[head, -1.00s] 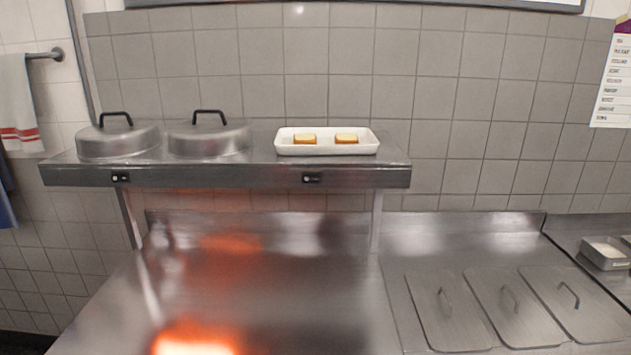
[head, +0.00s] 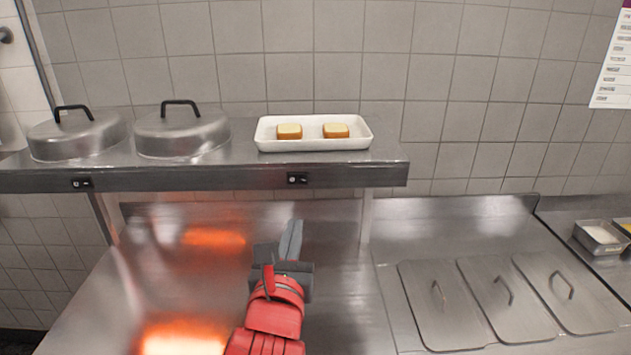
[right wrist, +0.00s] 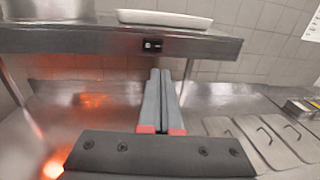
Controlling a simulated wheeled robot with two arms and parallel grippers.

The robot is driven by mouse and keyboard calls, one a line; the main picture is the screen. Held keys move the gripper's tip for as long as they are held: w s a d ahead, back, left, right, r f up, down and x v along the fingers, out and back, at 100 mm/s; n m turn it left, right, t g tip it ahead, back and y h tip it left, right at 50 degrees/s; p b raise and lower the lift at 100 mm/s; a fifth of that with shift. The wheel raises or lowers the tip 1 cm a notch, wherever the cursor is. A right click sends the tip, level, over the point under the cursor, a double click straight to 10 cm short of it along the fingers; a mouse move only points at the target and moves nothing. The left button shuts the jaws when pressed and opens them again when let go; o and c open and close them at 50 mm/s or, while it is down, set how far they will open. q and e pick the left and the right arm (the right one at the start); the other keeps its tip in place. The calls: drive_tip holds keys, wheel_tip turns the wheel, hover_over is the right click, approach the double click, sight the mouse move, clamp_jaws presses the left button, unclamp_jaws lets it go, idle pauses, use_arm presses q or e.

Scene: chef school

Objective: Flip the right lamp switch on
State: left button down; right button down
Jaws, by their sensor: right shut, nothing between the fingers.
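The right lamp switch (head: 297,179) is a small black rocker on the front edge of the steel shelf (head: 350,174). It also shows in the right wrist view (right wrist: 152,45), ahead of the fingers and slightly left of them. The left lamp switch (head: 82,184) sits on the same edge further left. My right gripper (head: 291,238) is below the right switch, in front of the shelf and apart from it. In the right wrist view its two grey fingers (right wrist: 160,72) lie together, shut and empty. My left gripper is not in view.
On the shelf stand two metal lids (head: 78,134) (head: 183,132) with black handles and a white tray (head: 270,143) with two pieces of bread. An orange glow (head: 185,340) lies on the left of the steel counter. Lidded pans (head: 437,300) are at the right.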

idle(0.3)
drive_tip(key=p, duration=0.6)
approach(305, 181)
drive_tip(key=w, duration=0.6)
drive_tip(key=shift+d+r, duration=0.2)
drive_tip(key=shift+d, duration=0.2)
drive_tip(key=shift+w+f, duration=0.15)
drive_tip(key=shift+w, duration=0.25)
